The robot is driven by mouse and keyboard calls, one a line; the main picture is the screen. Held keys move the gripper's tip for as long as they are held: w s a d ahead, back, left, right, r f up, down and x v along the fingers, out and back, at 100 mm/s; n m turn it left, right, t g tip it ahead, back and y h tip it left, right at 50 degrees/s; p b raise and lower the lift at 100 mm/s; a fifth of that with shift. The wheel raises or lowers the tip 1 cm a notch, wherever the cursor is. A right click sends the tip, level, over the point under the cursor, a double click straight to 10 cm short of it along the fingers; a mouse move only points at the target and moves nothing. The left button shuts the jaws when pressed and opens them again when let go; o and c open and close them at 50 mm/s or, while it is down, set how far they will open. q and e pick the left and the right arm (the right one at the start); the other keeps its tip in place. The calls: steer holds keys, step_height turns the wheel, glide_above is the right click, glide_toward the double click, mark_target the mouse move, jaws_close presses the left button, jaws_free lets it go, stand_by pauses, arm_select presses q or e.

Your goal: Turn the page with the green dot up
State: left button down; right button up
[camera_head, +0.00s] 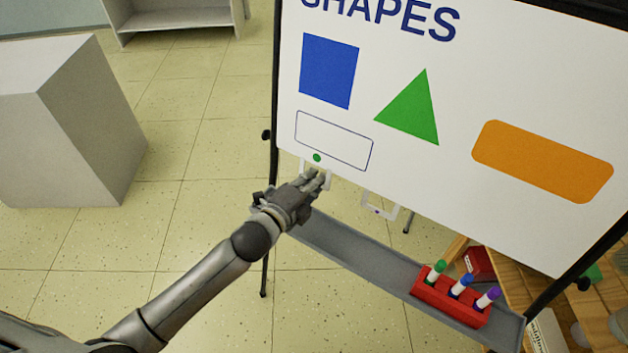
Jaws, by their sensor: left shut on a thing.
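A flip chart page (460,95) headed "SHAPES" stands on an easel, showing a blue square, a green triangle, an orange rounded bar and an empty outlined box. A small green dot (317,157) sits at the page's lower left edge, just above a white handle (304,167). My left gripper (318,178) is shut on this handle, and its fingers hide part of it. A second white handle (393,212) hangs from the lower edge farther right, apart from the gripper, with a small dark mark. My right gripper is not in view.
A grey easel tray (350,252) runs below the page. On it a red holder (451,302) carries green, blue and purple markers. A grey pedestal (75,120) stands at left. Wooden furniture with a red box (479,264) is behind the tray.

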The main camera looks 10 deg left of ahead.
arm_select(q)
steer(key=r+p+v, duration=0.1)
steer(key=p+v, duration=0.3)
steer(key=v, duration=0.5)
steer(key=shift+p, duration=0.3)
steer(key=shift+s, duration=0.1)
steer(key=s+a+r+p, duration=0.2)
steer(key=s+r+p, duration=0.2)
steer(key=s, duration=0.3)
steer(key=shift+s+a+r+p, duration=0.3)
steer(key=shift+r+p, duration=0.1)
steer(key=shift+p, duration=0.05)
stand_by(0.3)
